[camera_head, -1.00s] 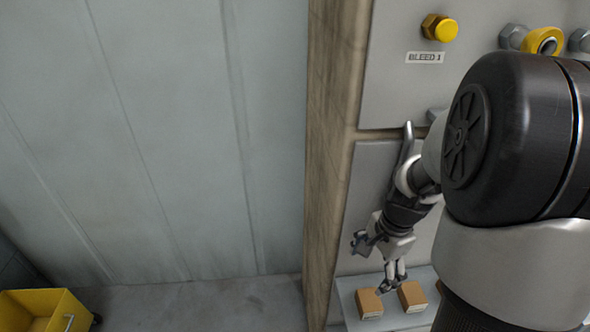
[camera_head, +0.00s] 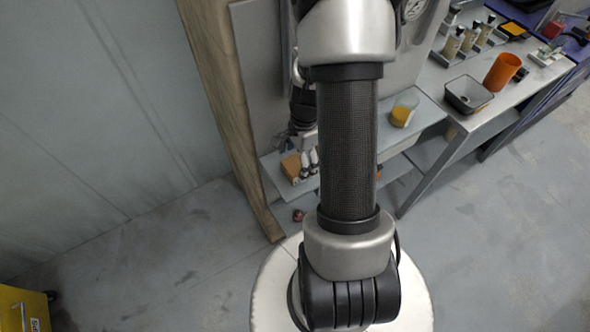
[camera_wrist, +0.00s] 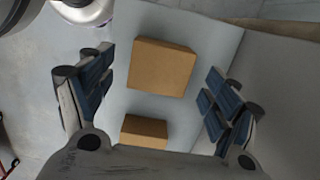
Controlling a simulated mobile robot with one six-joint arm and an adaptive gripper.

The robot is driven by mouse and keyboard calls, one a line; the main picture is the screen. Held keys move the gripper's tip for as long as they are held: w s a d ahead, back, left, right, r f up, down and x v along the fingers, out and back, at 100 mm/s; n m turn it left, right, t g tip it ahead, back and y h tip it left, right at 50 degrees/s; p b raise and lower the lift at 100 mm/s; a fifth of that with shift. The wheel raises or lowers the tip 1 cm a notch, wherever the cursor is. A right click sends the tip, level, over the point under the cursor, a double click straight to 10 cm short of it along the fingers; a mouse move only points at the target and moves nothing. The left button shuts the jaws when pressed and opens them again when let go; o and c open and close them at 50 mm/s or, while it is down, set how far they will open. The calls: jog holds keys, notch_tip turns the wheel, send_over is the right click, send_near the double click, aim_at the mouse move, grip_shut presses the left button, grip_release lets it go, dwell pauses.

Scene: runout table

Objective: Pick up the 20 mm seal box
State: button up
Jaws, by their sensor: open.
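Two brown cardboard boxes lie on a pale shelf (camera_wrist: 190,35). In the wrist view the larger-looking box (camera_wrist: 162,67) is ahead between the fingers, and the other box (camera_wrist: 144,131) is nearer the palm, partly cut off by the gripper body. I cannot read a label on either, so I cannot tell which is the 20 mm seal box. My gripper (camera_wrist: 150,95) is open, its blue-padded fingers apart on both sides of the boxes. In the head view my gripper (camera_head: 310,161) is over the shelf beside a brown box (camera_head: 291,166); my arm hides much of the shelf.
A yellow-filled container (camera_head: 403,112) stands further right on the shelf. A workbench at the right holds a dark tray (camera_head: 467,95), an orange cup (camera_head: 503,71) and several bottles. A wooden post (camera_head: 225,100) borders the shelf's left side. A yellow bin (camera_head: 22,308) is at bottom left.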

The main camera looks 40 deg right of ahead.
aim_at(295, 165)
jog(key=shift+a+f+b, duration=0.2)
jog(key=shift+f+b, duration=0.1)
jog(key=shift+f, duration=1.25)
jog(key=shift+c, duration=0.2)
jog(key=c, duration=1)
jog(key=shift+r, duration=0.15)
